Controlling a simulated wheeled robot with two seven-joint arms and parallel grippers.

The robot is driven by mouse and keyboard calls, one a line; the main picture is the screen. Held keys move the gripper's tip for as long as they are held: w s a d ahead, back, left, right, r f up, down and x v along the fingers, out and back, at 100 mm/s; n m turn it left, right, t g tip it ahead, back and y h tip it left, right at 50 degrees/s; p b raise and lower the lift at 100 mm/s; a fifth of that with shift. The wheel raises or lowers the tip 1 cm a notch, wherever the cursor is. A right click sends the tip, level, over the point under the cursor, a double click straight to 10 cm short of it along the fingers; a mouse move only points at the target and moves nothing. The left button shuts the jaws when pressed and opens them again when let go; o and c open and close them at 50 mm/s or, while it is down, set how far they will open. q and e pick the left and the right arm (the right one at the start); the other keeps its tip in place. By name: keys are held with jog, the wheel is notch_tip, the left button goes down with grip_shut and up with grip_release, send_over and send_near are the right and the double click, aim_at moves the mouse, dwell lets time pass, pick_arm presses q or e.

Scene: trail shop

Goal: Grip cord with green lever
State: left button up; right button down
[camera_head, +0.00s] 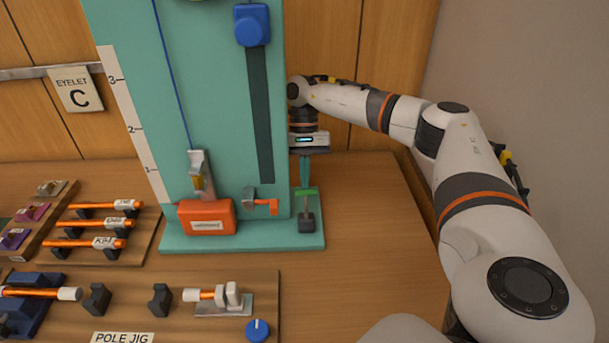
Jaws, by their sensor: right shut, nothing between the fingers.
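The green lever (307,191) is a short bar on top of a dark block (306,225), which stands on the right end of the teal stand's base. My right gripper (304,183) points straight down with its fingers together, just above the green lever. I cannot tell whether the fingertips touch the lever. A thin blue cord (171,75) runs down the front of the teal board (215,95) to a metal clamp (199,172). My left gripper is out of view.
An orange box (207,217) and an orange-handled lever (262,206) sit low on the board. A blue slider (252,25) is at its top. A pole jig (150,325) and orange pole sections (95,225) lie left. Bare wood (375,235) is free at right.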

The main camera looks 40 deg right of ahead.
jog(key=v, duration=1.2)
jog(key=shift+p, duration=0.35)
jog(key=shift+w+d+f+b, duration=0.25)
jog(key=shift+w+d+f, duration=0.35)
jog(key=shift+w+f, duration=0.25)
jog(key=shift+w+d+f+b, duration=0.25)
jog(key=shift+w+d+f, duration=0.45)
jog(key=shift+w, duration=0.2)
jog(key=shift+f, duration=0.2)
